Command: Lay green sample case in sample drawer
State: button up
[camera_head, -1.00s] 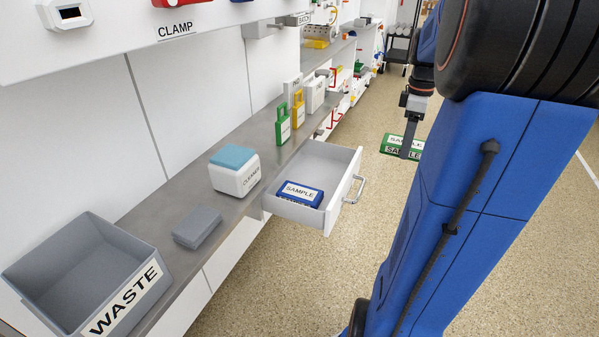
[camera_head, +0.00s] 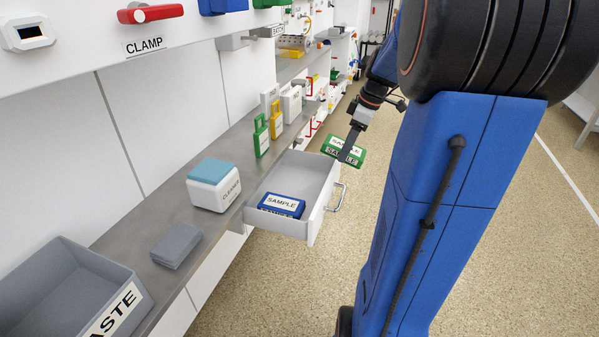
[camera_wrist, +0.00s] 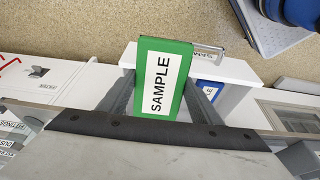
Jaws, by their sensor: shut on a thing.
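The green sample case (camera_head: 343,150) is held tilted in my gripper (camera_head: 349,146), in the air by the far right edge of the open drawer. In the wrist view the green case (camera_wrist: 163,80) sits between the fingers of my gripper (camera_wrist: 165,95), its SAMPLE label facing the camera. The open sample drawer (camera_head: 318,205) juts out from under the counter. A blue sample case (camera_head: 282,205) lies inside it toward the near end. The blue case also shows partly in the wrist view (camera_wrist: 210,90). The drawer floor beyond the blue case looks bare.
The drawer handle (camera_head: 340,198) sticks out. Floor to the right is open.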

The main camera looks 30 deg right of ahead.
jog(key=w+a, duration=0.6)
jog(key=w, duration=0.2)
jog(key=x, duration=0.9)
jog(key=shift+w+a, duration=0.25)
jog(key=shift+a, duration=0.15)
jog(key=shift+x, duration=1.1)
jog(key=shift+w+a+r+g, duration=0.15)
jog(key=shift+w+g, duration=0.05)
jog(key=shift+g, duration=0.1)
jog(key=shift+w+a+g+h, duration=0.15)
jog(key=shift+w+g+h, duration=0.05)
jog(key=shift+g+h, duration=0.35)
jog(key=shift+w+a+g+h, duration=0.15)
jog(key=shift+w+g+h, duration=0.05)
jog(key=shift+g+h, duration=0.35)
jog(key=shift+s+d+f, duration=0.1)
jog(key=shift+f, duration=1.25)
jog(key=shift+f, duration=0.1)
jog(key=o, duration=1.1)
